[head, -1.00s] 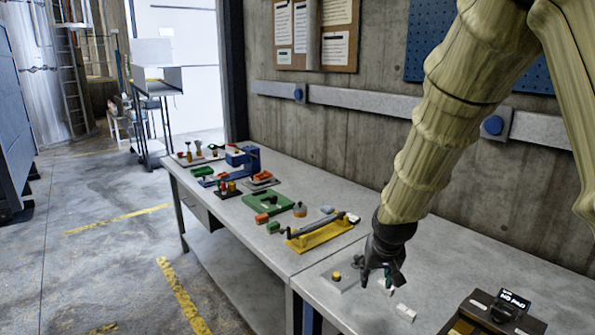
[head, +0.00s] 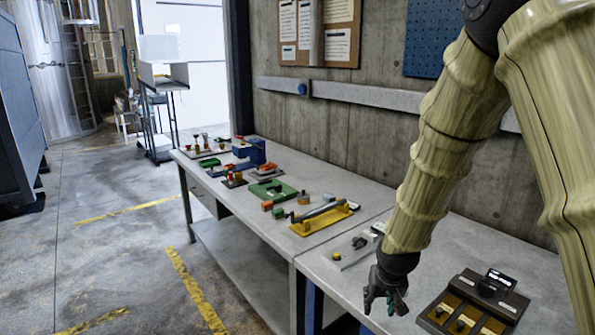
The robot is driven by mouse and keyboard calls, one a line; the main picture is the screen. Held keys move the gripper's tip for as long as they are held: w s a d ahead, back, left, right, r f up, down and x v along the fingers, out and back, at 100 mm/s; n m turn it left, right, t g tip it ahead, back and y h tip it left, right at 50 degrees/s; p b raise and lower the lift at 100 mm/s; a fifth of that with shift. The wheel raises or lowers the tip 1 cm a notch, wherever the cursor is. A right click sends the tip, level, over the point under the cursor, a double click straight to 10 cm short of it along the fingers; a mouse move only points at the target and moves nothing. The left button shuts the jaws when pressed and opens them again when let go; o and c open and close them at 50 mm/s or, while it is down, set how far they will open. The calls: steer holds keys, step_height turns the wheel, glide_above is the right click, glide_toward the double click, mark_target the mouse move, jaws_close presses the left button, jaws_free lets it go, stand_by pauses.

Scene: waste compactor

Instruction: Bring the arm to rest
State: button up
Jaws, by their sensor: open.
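My gripper (head: 385,301) hangs fingers down at the end of my arm, near the front edge of the right-hand table (head: 455,250). It is open, and I see nothing between its fingers. My arm comes down from the upper right of the head view and is bent, not folded in. A grey plate with a yellow knob (head: 350,250) lies behind and left of the gripper. A dark device with yellow panels and a small display (head: 473,303) stands to the right of the gripper, apart from it.
A yellow fixture with a grey bar (head: 322,217) and a green plate (head: 271,191) lie on the left table (head: 232,205), with several small parts and a blue vise (head: 250,153). A concrete wall (head: 330,125) stands behind.

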steer(key=s+f+g, duration=0.2)
steer(key=s+f, duration=1.4)
steer(key=f, duration=0.4)
steer(key=s+d+f+g, duration=0.1)
steer(key=s+f, duration=0.5)
steer(key=s, duration=0.6)
steer(key=s+f, duration=0.6)
steer(key=s, duration=0.7)
steer(key=shift+d+n+g, duration=0.35)
steer(key=shift+n+g, duration=0.05)
